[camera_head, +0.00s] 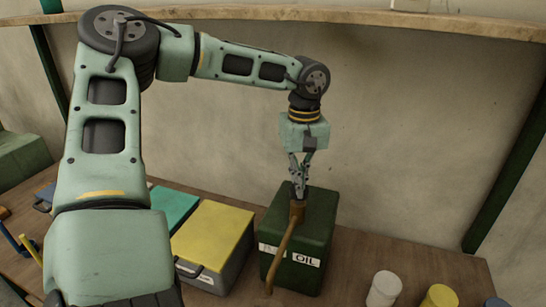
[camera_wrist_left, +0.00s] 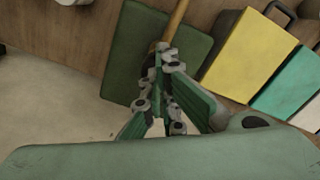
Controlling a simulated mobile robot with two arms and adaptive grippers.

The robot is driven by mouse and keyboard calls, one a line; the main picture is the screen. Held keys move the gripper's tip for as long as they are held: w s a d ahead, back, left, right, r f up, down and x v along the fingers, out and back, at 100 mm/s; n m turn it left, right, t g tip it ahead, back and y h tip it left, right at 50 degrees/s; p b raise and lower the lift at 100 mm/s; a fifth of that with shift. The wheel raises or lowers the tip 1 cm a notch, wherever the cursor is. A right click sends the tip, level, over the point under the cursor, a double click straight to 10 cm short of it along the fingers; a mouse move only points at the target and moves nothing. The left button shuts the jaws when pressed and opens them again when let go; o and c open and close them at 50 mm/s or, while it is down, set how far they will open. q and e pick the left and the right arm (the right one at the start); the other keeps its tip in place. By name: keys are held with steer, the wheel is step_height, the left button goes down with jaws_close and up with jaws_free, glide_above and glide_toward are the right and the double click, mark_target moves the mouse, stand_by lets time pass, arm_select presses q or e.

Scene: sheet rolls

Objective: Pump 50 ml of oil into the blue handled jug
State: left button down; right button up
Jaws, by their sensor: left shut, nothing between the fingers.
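The dark green oil container (camera_head: 318,228) with an OIL label stands on the bench against the wall. A brass pump (camera_head: 284,245) rises from its top, with a spout bending down the front. My left gripper (camera_head: 299,192) is shut and empty, pointing down with its fingertips right at the pump's top. The left wrist view shows the fingertips (camera_wrist_left: 160,52) close to the brass spout (camera_wrist_left: 175,22) over the green container (camera_wrist_left: 122,70); contact is unclear. A blue object (camera_head: 497,302) is cut off at the bottom right edge; I cannot tell whether it is the jug. My right gripper is out of view.
A yellow-lidded grey box (camera_head: 213,235) and a teal-lidded box (camera_head: 172,208) stand left of the oil container. A white cylinder (camera_head: 385,287) and a yellow one (camera_head: 440,296) stand at the right. A shelf (camera_head: 400,19) runs above.

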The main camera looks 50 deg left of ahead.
arm_select(q)
steer(key=shift+r+p, duration=1.3)
steer(key=shift+r, duration=0.95)
steer(key=shift+f, duration=0.2)
steer(key=shift+s+f+b, duration=0.1)
steer(key=shift+f+b, duration=2.2)
steer(key=shift+f, duration=0.35)
steer(key=shift+r, duration=0.1)
steer(key=shift+r+p, duration=1.9)
steer(key=shift+r, duration=0.85)
